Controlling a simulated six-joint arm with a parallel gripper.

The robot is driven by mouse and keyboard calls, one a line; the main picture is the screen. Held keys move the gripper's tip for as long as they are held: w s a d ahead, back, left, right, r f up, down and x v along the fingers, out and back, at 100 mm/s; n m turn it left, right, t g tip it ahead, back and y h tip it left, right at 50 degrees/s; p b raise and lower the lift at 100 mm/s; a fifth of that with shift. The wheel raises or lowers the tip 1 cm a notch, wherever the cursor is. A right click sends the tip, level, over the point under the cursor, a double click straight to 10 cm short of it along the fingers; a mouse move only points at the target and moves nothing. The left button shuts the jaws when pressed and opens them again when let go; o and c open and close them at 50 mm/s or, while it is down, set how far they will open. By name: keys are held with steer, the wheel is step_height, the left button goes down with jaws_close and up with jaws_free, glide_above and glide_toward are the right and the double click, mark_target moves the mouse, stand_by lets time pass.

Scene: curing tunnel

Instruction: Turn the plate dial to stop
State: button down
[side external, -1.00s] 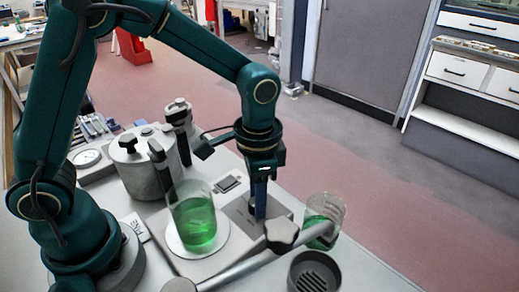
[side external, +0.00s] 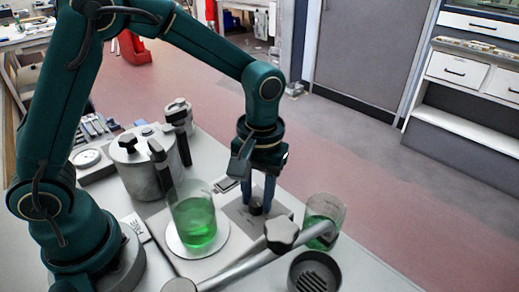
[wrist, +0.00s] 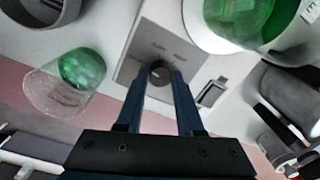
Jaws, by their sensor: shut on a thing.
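The plate dial (wrist: 160,74) is a small dark round knob on a light grey panel (wrist: 133,62). Tiny lettering stands beside it, too small to read surely. My gripper (wrist: 160,80) points down with its two blue fingers on either side of the dial, shut on it. In the side external view my gripper (side external: 259,207) stands over the same panel (side external: 236,217), and its fingers partly hide the dial. A round white plate (side external: 183,249) beside the panel bears a glass beaker of green liquid (side external: 194,220).
A second beaker with green content (side external: 322,217) stands right of the panel. A bar with a grey lobed knob (side external: 281,230) crosses in front. A grey cup with a slotted inside (side external: 313,272) is at the front. A metal pot (side external: 143,172) stands behind left.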

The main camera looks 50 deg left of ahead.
mark_target(258, 200)
steer(key=shift+n, duration=1)
steer(key=c, duration=0.5)
jaws_free()
steer(key=shift+c, duration=0.2)
steer(key=shift+d+r, duration=0.1)
steer(key=shift+r, duration=2.5)
